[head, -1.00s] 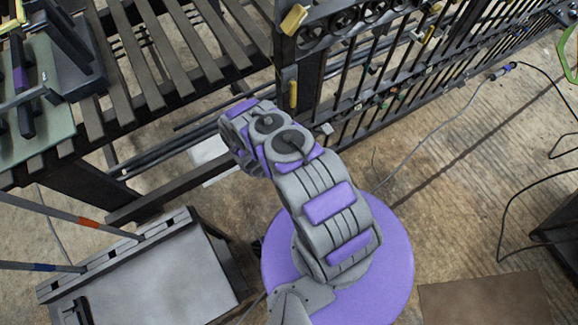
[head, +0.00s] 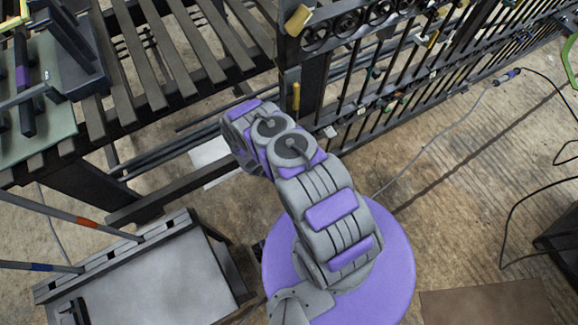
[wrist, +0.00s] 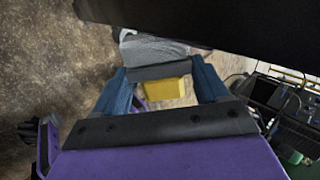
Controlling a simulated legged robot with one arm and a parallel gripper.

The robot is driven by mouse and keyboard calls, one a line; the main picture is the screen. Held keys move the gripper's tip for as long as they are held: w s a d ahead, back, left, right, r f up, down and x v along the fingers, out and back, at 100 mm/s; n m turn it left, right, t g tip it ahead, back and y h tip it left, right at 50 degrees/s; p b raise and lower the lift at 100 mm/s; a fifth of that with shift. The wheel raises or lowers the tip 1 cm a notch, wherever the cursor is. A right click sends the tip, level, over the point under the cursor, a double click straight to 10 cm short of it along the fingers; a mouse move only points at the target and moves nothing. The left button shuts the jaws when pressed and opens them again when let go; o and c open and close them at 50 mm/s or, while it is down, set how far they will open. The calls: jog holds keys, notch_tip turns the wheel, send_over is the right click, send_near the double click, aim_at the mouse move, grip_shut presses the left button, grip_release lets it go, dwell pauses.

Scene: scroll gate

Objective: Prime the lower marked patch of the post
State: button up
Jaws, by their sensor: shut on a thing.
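The dark gate post (head: 311,92) stands right of the slatted bench in the head view. A narrow yellow mark (head: 296,97) is low on its face, and a larger yellow block (head: 298,20) sits higher. In the wrist view, my gripper (wrist: 165,80) has its blue fingers on either side of a brush-like tool (wrist: 166,93). The tool shows a yellow part, a dark crossbar and a grey ribbed part beyond. A large dark beam (wrist: 230,25) crosses close beyond; whether the tool touches it I cannot tell. My arm hides the gripper in the head view.
The slatted bench (head: 150,70) is at upper left, with a green board (head: 50,125) holding tools. A grey-topped stand (head: 150,285) is at lower left. The barred gate (head: 390,75) runs right. A cable (head: 440,135) lies on the floor.

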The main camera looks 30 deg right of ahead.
jog(key=shift+d, duration=1.8)
jog(key=shift+w, duration=0.1)
jog(key=shift+w+a, duration=0.15)
jog(key=shift+a, duration=1.85)
jog(key=shift+s+r+p, duration=0.15)
jog(key=shift+s+p, duration=0.6)
jog(key=shift+s, duration=1.2)
jog(key=shift+s+d, duration=0.15)
jog(key=shift+s, duration=1.05)
